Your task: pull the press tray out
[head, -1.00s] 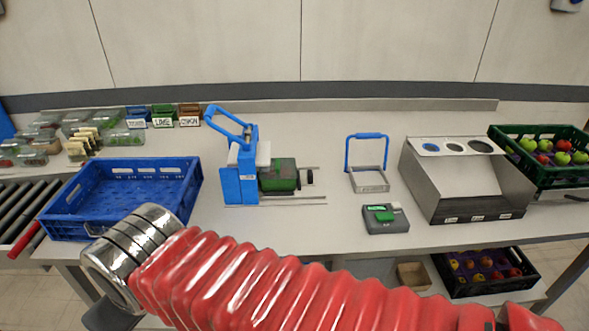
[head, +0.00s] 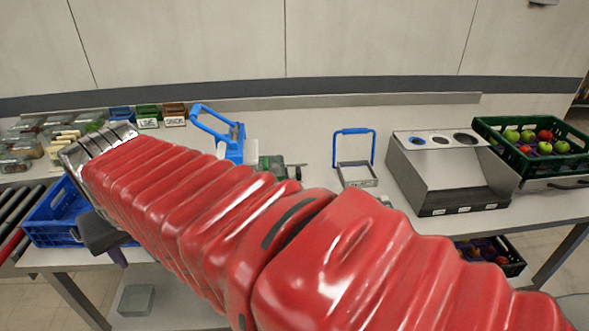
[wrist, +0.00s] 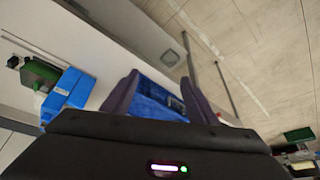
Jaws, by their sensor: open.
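The blue press (head: 234,150) stands on the table, its blue lever handle tilted up. Its green tray (head: 272,166) sits on the right side, on thin metal rails; my red arm hides the lower part of both in the head view. In the wrist view, the press (wrist: 70,88) and the green tray (wrist: 42,74) lie at the left, outside my fingers. My gripper (wrist: 160,88) is open and empty. Its fingers frame part of the blue crate (wrist: 152,98), apart from the press. In the head view, only a dark part of my gripper shows by the crate.
The blue crate (head: 42,218) is at the table's left end, beside a roller conveyor (head: 14,215). A blue-handled frame (head: 358,172) and a metal box with round holes (head: 450,180) stand to the right. Labelled bins (head: 148,116) are at the back.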

